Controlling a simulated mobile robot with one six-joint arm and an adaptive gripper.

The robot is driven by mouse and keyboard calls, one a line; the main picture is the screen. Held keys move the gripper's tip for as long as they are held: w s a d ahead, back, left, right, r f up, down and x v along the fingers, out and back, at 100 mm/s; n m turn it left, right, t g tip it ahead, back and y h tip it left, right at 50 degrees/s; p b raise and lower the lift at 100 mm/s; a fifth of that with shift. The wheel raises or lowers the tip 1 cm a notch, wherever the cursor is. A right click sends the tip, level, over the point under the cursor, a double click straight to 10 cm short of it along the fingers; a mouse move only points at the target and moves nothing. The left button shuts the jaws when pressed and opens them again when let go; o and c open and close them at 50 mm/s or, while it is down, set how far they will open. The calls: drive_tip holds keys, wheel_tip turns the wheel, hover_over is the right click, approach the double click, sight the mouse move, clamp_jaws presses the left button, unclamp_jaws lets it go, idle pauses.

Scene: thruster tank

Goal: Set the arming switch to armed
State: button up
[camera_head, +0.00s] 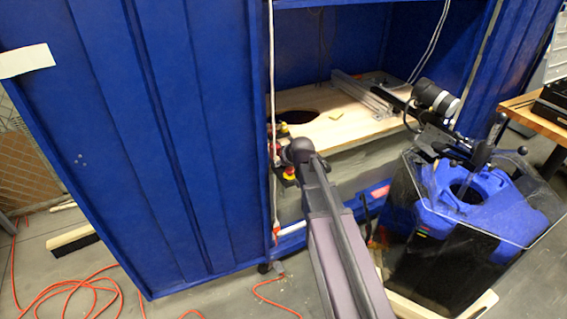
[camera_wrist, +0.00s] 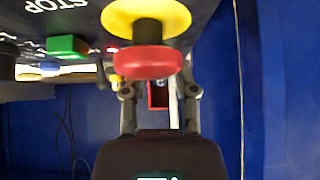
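A red-edged box-like thing (camera_wrist: 158,96) shows in the gap; I see nothing held.
In the head view a blue cabinet (camera_head: 150,120) has an open bay with a wooden board (camera_head: 345,128). A blue-and-black machine (camera_head: 480,205) with clear panels stands to the right. An orange cable (camera_head: 75,290) lies on the floor at left.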

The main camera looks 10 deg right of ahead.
drive_tip(key=shift+w+r+g+p, duration=0.15)
drive_tip(key=shift+g+p, duration=0.15)
drive_tip(key=shift+p, duration=0.15)
drive_tip(key=shift+w+a+r+g+h+p, duration=0.1)
drive_tip(key=shift+w+g+h+p, duration=0.3)
drive_tip(key=shift+g+p, duration=0.6)
drive_tip(key=g+p, duration=0.1)
drive_tip(key=g, duration=0.1)
drive_tip(key=w+g+h, duration=0.1)
drive_tip(key=g, duration=0.2)
drive_tip(key=shift+w+a+p, duration=0.1)
drive_tip(key=shift+a+p, duration=0.05)
drive_tip(key=shift+p, duration=0.25)
drive_tip(key=shift+r, duration=0.1)
drive_tip(key=shift+s+r+p, duration=0.2)
drive_tip(key=shift+r+p, duration=0.65)
drive_tip(key=shift+p, duration=0.25)
wheel_tip(320, 180, up, 12)
drive_tip(key=p, duration=1.2)
drive_tip(key=s+f+m+b, duration=0.1)
drive_tip(key=s+m, duration=0.2)
drive_tip(key=s, duration=2.4)
wheel_tip(320, 180, down, 31)
drive_tip(key=b, duration=3.1)
drive_tip(key=shift+w+f, duration=0.2)
drive_tip(key=shift+w, duration=0.2)
